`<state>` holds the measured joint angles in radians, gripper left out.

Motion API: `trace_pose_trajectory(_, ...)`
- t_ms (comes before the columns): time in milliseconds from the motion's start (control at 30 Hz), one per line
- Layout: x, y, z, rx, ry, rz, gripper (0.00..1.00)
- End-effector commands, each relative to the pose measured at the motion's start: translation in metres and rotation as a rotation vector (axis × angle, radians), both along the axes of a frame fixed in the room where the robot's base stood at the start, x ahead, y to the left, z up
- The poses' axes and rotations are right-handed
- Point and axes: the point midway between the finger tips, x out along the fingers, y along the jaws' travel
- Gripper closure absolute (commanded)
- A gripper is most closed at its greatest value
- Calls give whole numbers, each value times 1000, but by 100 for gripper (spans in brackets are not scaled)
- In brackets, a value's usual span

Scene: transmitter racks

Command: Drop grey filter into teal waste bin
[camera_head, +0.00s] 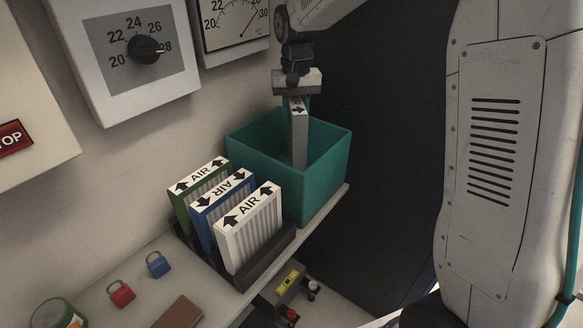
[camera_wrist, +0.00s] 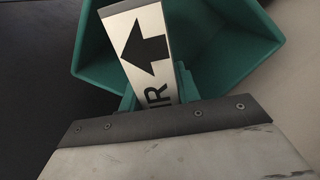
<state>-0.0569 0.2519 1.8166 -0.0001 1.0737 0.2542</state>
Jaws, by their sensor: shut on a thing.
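My gripper (camera_head: 297,97) is shut on the grey filter (camera_head: 299,138), a thin grey panel with a white top edge and a black arrow. The filter hangs upright over the teal waste bin (camera_head: 322,190), its lower part inside the bin's opening. In the wrist view the filter's labelled white edge (camera_wrist: 143,50) shows between my fingers, with the teal bin (camera_wrist: 225,65) behind it. Whether the filter's lower end touches the bin floor is hidden by the bin's near wall.
A dark rack (camera_head: 262,266) left of the bin holds green (camera_head: 186,207), blue (camera_head: 206,222) and white (camera_head: 250,236) filters. Red (camera_head: 121,293) and blue (camera_head: 157,265) padlocks and a brown block (camera_head: 178,313) lie on the shelf. A dial panel (camera_head: 130,60) and gauge are on the wall.

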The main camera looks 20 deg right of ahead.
Motion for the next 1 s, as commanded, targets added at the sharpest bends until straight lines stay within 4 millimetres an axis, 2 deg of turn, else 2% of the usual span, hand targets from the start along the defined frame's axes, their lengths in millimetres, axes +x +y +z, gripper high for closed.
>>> trace_pose_trajectory(267, 0, -1, -1, 0, -1, -1, 100)
trace_pose_trajectory(300, 0, -1, -1, 0, -1, -1, 56)
trace_pose_trajectory(367, 0, -1, -1, 0, -1, -1, 42)
trace_pose_trajectory(700, 0, -1, 3, 0, -1, -1, 42)
trace_pose_trajectory(1000, 1, -1, 51, 0, -3, -1, 42)
